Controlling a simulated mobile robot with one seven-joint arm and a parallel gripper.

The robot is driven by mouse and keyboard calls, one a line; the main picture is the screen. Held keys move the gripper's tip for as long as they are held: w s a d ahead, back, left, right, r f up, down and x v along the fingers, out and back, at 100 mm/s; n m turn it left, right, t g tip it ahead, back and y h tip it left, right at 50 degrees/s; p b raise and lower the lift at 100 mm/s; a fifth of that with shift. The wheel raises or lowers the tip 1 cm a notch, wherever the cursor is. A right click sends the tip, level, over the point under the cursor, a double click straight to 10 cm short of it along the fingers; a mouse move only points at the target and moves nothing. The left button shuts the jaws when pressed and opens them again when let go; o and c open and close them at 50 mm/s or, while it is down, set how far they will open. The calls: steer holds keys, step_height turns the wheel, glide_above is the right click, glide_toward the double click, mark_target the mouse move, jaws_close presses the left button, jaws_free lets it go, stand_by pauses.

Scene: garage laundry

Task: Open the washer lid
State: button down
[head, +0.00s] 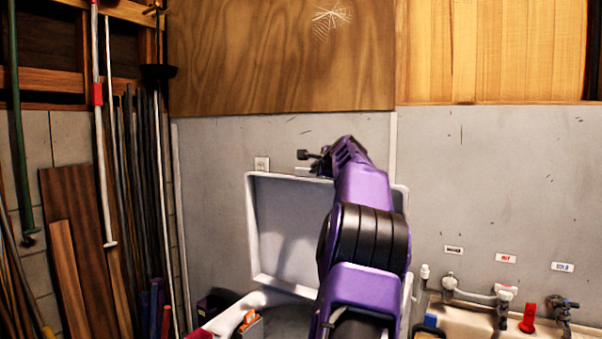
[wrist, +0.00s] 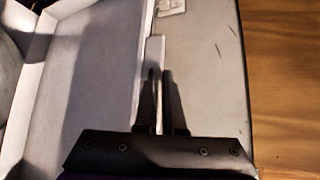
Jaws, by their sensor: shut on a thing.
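The washer lid (head: 285,225) is a pale grey panel with a raised rim. It stands upright, raised at the back of the washer, against the grey wall. My arm hides its right part. In the wrist view the lid (wrist: 100,75) fills the left side. My gripper (head: 313,157) is at the lid's top edge. In the wrist view my gripper (wrist: 160,78) has its two dark fingers close together, one on each side of the lid's thin edge, shut on it. The washer body (head: 240,312) shows only in part below, and my arm covers much of its opening.
A utility sink (head: 470,318) with taps stands at the right. Long poles and boards (head: 75,265) lean at the left. The wall (head: 500,180) is close behind the lid, with an outlet (head: 262,163) near its top left corner. A small orange item (head: 248,322) sits on the washer's left side.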

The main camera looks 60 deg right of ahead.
steer(key=c, duration=1.4)
jaws_free()
steer(key=shift+w+d+f, duration=0.15)
steer(key=shift+d+f, duration=0.2)
steer(key=shift+f, duration=0.2)
steer(key=o, duration=0.5)
steer(key=shift+s+a+r, duration=0.1)
steer(key=shift+s, duration=0.1)
steer(key=b+v, duration=0.5)
steer(key=v, duration=1.2)
steer(key=shift+s+a+r, duration=0.1)
steer(key=shift+r, duration=0.05)
